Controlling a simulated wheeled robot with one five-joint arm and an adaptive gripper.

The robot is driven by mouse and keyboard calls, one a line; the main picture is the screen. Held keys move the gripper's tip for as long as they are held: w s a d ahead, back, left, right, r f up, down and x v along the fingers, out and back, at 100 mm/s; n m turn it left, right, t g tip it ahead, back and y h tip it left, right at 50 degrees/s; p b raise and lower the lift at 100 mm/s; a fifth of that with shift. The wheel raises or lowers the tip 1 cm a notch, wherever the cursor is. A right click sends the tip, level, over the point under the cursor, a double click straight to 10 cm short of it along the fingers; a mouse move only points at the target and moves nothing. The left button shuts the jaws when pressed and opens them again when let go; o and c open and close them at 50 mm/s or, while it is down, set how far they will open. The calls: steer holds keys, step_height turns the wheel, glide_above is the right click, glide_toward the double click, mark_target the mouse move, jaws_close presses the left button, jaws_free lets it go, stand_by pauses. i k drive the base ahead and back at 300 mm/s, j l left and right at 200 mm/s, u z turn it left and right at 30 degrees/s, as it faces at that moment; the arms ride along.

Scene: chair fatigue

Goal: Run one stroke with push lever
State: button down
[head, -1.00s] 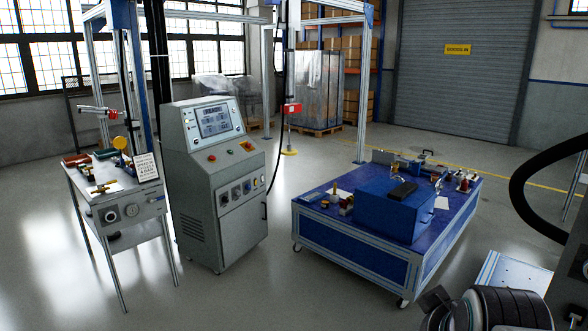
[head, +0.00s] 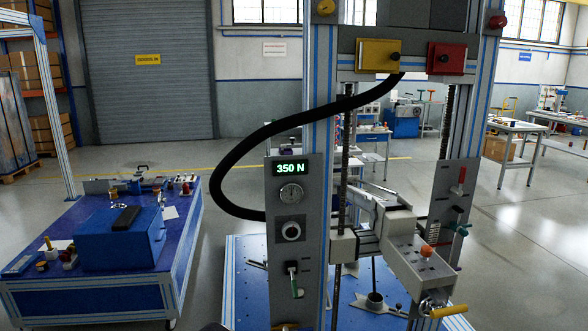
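A test rig with blue-edged posts stands in the middle and right of the head view. Several levers show on it: a green-handled one (head: 293,280) on the left grey panel (head: 302,228), a red-handled one (head: 460,182) and a teal-handled one (head: 460,231) on the right panel, and a yellow handle (head: 449,311) low in front. I cannot tell which of them is the push lever. The left panel has a green display reading "350 N" (head: 290,169) above a round dial (head: 291,194). My gripper is not in view.
A black hose (head: 224,165) loops left of the rig. A blue bench (head: 90,285) with a blue box (head: 120,238) stands at left. White tables (head: 512,127) stand at back right. Open floor lies between the bench and rig, and at right.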

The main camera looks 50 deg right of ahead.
mark_target(293, 284)
steer(key=z, duration=1.15)
